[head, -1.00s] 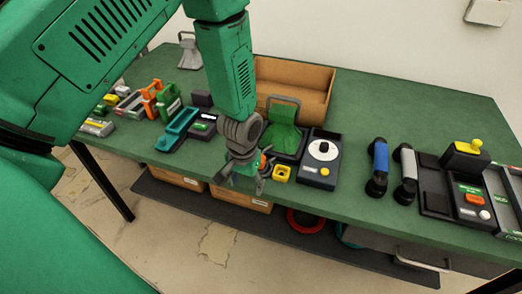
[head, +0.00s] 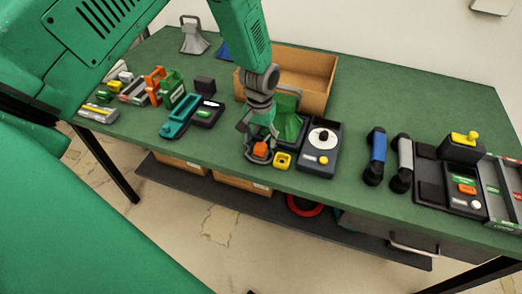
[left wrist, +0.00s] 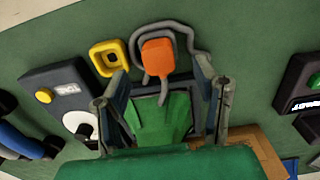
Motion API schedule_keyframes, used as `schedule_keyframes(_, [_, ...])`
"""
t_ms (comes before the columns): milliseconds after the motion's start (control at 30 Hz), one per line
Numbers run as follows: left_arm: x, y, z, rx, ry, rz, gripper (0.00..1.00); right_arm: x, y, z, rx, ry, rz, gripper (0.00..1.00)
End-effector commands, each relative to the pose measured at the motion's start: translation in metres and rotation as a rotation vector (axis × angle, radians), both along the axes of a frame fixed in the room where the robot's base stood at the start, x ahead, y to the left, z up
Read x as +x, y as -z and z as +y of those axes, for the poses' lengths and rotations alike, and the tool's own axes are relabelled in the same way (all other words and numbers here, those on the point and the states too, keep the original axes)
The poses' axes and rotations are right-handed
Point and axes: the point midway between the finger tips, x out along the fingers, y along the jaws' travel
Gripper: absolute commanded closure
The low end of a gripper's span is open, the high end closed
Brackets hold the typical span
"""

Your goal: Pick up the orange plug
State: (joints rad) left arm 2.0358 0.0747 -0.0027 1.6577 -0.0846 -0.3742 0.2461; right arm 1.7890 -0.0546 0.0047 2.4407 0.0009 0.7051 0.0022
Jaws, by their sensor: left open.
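The orange plug (head: 260,149) is near the front edge of the green table, just left of a yellow square socket (head: 282,160). In the left wrist view the plug (left wrist: 158,57) shows in the upper middle, with a grey cable loop around it. My left gripper (head: 257,138) is above and around the plug in the head view, fingers pointing down. In the left wrist view its fingers (left wrist: 160,78) are spread wide to either side, with the plug between and a little beyond them. Nothing is held. My right gripper is not in view.
A green-and-black device (head: 290,127) stands just behind the gripper, before an open cardboard box (head: 312,85). A black unit with a white dial (head: 321,137) is to the right, then blue and grey handsets. A teal cradle (head: 178,127) is to the left.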

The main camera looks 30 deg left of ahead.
Motion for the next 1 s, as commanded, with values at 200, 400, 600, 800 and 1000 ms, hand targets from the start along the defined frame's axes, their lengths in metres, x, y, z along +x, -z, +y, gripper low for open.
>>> schedule_keyframes(200, [0.001, 0.033, -0.001, 0.0, -0.001, 0.004, 0.45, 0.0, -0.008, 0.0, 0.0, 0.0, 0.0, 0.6])
schedule_keyframes(400, [0.001, 0.048, -0.001, 0.0, -0.001, 0.0, 0.45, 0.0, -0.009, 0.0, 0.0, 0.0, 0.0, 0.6])
schedule_keyframes(600, [0.001, 0.048, -0.001, 0.0, -0.001, 0.0, 0.48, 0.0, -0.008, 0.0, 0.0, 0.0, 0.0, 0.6])
schedule_keyframes(800, [0.001, 0.048, -0.001, 0.0, -0.001, 0.0, 0.98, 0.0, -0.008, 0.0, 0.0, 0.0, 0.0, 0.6])
schedule_keyframes(1000, [0.002, 0.048, -0.001, 0.0, -0.001, 0.0, 0.98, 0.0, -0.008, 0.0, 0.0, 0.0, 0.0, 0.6])
